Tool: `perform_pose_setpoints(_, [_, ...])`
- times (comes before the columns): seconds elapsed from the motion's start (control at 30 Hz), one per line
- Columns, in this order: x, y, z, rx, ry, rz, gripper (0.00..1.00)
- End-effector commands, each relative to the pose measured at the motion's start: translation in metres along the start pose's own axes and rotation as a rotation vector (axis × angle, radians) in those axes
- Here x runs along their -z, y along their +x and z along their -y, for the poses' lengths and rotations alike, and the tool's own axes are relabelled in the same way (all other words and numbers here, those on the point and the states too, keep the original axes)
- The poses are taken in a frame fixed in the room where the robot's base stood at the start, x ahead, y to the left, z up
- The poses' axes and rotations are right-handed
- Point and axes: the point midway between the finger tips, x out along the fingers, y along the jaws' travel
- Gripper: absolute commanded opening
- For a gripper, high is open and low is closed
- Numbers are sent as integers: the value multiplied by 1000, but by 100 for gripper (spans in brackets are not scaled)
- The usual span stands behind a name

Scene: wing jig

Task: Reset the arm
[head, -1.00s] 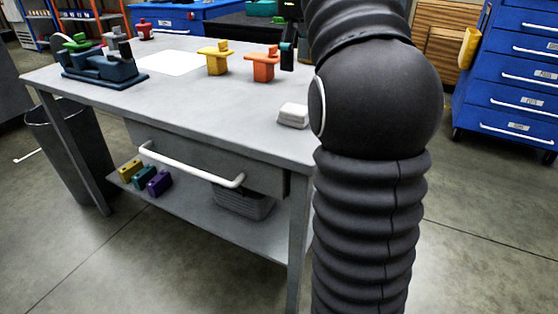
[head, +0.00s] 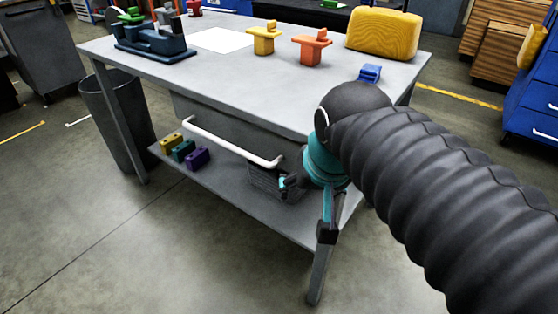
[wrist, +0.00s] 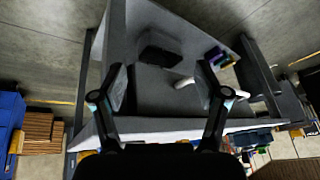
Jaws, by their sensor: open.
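My gripper (head: 306,212) hangs in front of the workbench's front edge, beside the lower shelf, with its fingers pointing down and left. In the wrist view my gripper (wrist: 162,82) has its two fingers wide apart, with nothing between them. My dark ribbed arm comes in from the right in the head view and hides part of the bench's right front. The workbench (head: 215,85) has a grey top, a white front handle (head: 235,143) and a lower shelf (head: 235,192).
On top are a dark blue fixture (head: 150,50), a white sheet (head: 222,40), a yellow piece (head: 265,40), an orange piece (head: 312,49), a yellow case (head: 384,33) and a blue block (head: 369,73). A grey bin (head: 268,182) and small blocks (head: 184,150) occupy the shelf. Floor in front is clear.

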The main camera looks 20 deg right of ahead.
Motion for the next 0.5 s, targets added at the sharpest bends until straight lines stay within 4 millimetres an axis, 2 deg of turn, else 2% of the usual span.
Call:
perform_pose_setpoints(0.03, [-14,7,0,8,-75,-13,74])
perform_pose_setpoints(0.1, [-27,16,-1,16,-166,-31,74])
perform_pose_setpoints(0.2, [-38,23,-2,20,-243,-46,74])
perform_pose_setpoints(0.5, [-41,26,-2,21,-271,-49,74])
